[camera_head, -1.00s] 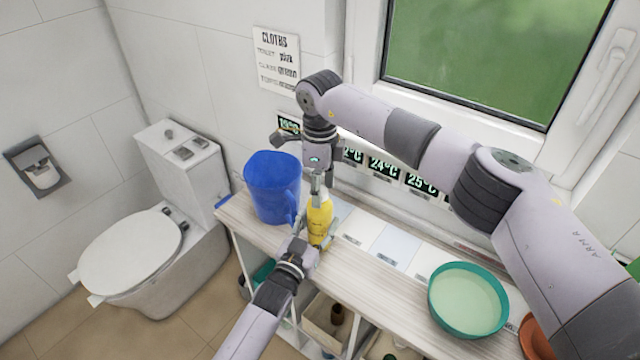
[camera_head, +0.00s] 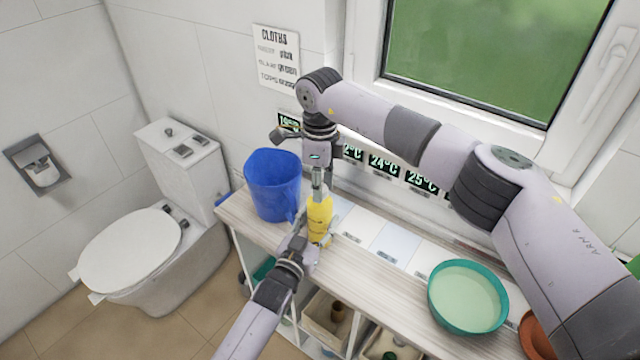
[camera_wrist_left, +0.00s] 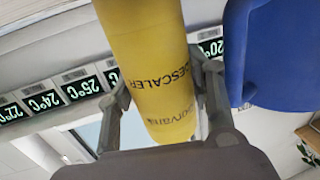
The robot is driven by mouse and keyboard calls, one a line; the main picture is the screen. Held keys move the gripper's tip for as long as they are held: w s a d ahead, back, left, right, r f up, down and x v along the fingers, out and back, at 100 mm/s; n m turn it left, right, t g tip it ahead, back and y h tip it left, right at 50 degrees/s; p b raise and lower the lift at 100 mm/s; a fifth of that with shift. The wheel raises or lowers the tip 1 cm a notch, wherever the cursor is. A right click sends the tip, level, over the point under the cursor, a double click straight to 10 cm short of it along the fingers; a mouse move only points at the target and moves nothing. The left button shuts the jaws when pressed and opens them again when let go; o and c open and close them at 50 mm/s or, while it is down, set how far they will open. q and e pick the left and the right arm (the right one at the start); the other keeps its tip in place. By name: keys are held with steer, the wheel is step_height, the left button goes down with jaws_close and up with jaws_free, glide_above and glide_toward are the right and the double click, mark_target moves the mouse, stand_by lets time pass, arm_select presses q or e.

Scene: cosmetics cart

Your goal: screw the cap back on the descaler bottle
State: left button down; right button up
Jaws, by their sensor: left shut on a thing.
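The yellow descaler bottle (camera_head: 319,213) stands upright on the cart's wooden top, beside the blue jug. It also shows in the left wrist view (camera_wrist_left: 150,70), with "DESCALER" printed on it. My left gripper (camera_head: 317,240) is shut on the bottle's lower body, with a finger on each side. My right gripper (camera_head: 318,184) points straight down over the bottle's top, its fingers close together at the neck. The cap cannot be made out there; the fingers cover that spot, so I cannot tell whether they grip it.
The blue jug (camera_head: 272,186) stands close left of the bottle. A teal bowl (camera_head: 437,312) and part of an orange dish (camera_head: 533,338) are at the right. Pale panels (camera_head: 392,243) lie along the back. Lower shelves hold bins. A toilet (camera_head: 130,250) stands left.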

steer(key=o, duration=0.5)
step_height(320, 180, up, 12)
stand_by(0.6)
arm_select(q)
steer(key=c, duration=0.7)
jaws_free()
steer(key=shift+s, duration=0.1)
steer(key=v, duration=1.1)
steer(key=shift+s+a, duration=0.2)
steer(key=shift+s, duration=0.15)
